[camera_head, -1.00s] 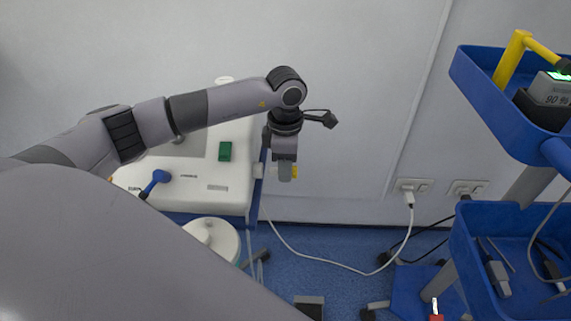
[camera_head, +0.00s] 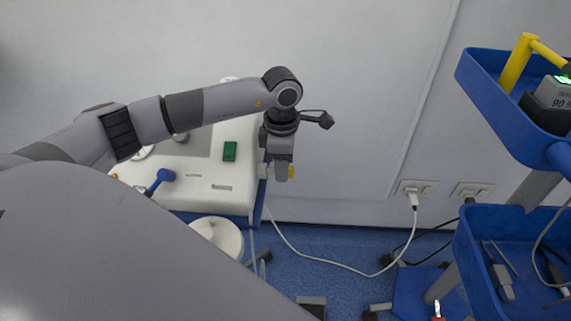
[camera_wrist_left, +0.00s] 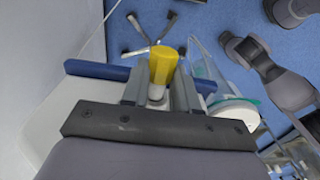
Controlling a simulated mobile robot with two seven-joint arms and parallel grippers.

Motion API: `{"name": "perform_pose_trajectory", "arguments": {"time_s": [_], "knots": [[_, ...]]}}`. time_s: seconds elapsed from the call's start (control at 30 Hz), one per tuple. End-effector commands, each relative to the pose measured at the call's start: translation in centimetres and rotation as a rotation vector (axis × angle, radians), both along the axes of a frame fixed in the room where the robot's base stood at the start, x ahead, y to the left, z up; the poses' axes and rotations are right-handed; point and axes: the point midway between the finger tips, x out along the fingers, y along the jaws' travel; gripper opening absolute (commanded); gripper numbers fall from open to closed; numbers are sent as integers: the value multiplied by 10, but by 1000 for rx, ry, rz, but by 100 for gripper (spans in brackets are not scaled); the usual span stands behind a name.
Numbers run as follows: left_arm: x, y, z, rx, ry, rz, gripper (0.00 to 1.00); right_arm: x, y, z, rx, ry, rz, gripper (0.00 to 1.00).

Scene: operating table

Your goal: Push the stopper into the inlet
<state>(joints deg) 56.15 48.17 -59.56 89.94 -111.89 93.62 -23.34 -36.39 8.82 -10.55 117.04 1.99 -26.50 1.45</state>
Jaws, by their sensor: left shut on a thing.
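My left gripper (camera_head: 281,172) points down beside the right side of the white machine (camera_head: 215,188). In the left wrist view the yellow stopper (camera_wrist_left: 163,66) sits between the two grey fingers (camera_wrist_left: 160,94). A small white fitting (camera_head: 262,171), which looks like the inlet, sticks out of the machine's side just left of the fingers. Any contact between stopper and inlet is hidden by the gripper. My right gripper is not in view.
A blue trolley with trays (camera_head: 520,240) stands at the right. A white cable (camera_head: 330,262) runs from a wall socket (camera_head: 416,188) toward the machine. A round white lid (camera_head: 218,236) is below the machine. The wall right of the gripper is clear.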

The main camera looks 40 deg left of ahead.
Motion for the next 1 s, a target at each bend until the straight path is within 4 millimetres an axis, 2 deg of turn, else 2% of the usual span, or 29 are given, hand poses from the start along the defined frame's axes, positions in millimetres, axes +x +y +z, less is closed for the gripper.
{"name": "perform_pose_trajectory", "arguments": {"time_s": [0.53,0.57,0.63,0.67,1.0], "knots": [[-8,14,0,4,3,3,0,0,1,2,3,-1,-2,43],[-8,14,0,3,3,2,32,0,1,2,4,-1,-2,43],[-8,13,0,3,3,2,55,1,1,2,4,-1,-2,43],[-8,13,0,2,2,2,58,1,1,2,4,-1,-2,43],[-7,12,5,0,0,1,58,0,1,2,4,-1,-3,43]]}}
